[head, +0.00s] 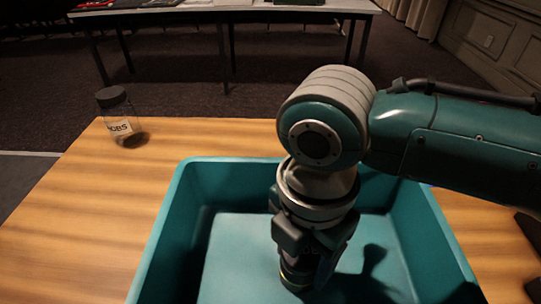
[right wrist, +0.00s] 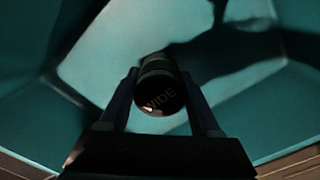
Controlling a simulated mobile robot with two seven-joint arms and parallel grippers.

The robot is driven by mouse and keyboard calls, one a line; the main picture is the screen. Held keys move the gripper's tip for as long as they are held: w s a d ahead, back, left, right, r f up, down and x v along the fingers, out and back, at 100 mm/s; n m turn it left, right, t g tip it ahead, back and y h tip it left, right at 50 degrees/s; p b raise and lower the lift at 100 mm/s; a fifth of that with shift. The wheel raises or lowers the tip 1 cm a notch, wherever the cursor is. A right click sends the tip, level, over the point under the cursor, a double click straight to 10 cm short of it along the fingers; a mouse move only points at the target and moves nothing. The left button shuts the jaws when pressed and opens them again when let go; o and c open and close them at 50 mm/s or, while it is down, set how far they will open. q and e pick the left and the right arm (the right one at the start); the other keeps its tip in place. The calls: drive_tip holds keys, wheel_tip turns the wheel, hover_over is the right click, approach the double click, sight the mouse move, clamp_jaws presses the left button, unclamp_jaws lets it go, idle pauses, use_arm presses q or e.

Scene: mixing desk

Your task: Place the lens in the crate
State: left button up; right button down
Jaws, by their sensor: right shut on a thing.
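The lens (right wrist: 160,88) is a dark cylinder with "WIDE" lettered on its end, seen between my gripper's fingers in the right wrist view. In the head view its lower end (head: 295,276) shows under my right gripper (head: 312,262), partly hidden by it. My right gripper is shut on the lens and points down inside the teal crate (head: 235,188). The crate's floor also shows in the right wrist view (right wrist: 100,62). I cannot tell whether the lens touches the floor. My left gripper is not in view.
The crate stands on a wooden desk (head: 85,215). A clear jar with a dark lid (head: 119,115) stands at the desk's far left corner. The crate floor left of my gripper is bare. A grey table (head: 230,8) stands farther back.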

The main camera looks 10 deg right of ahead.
drive_tip(key=shift+c, duration=0.5)
unclamp_jaws()
drive_tip(key=shift+r, duration=0.2)
wheel_tip(320, 180, up, 11)
drive_tip(key=p, duration=0.3)
drive_tip(key=shift+r, duration=0.45)
drive_tip(key=s+a+f+m+t+y, duration=0.25)
drive_tip(key=s+m, duration=0.35)
drive_tip(key=m, duration=0.4)
drive_tip(key=s+d+m+t+h, duration=0.1)
drive_tip(key=s+d+m+h, duration=0.1)
drive_tip(key=s+d+m, duration=0.4)
drive_tip(key=d+m, duration=0.5)
drive_tip(key=m, duration=0.1)
drive_tip(key=shift+s+d, duration=0.15)
drive_tip(key=shift+d, duration=0.2)
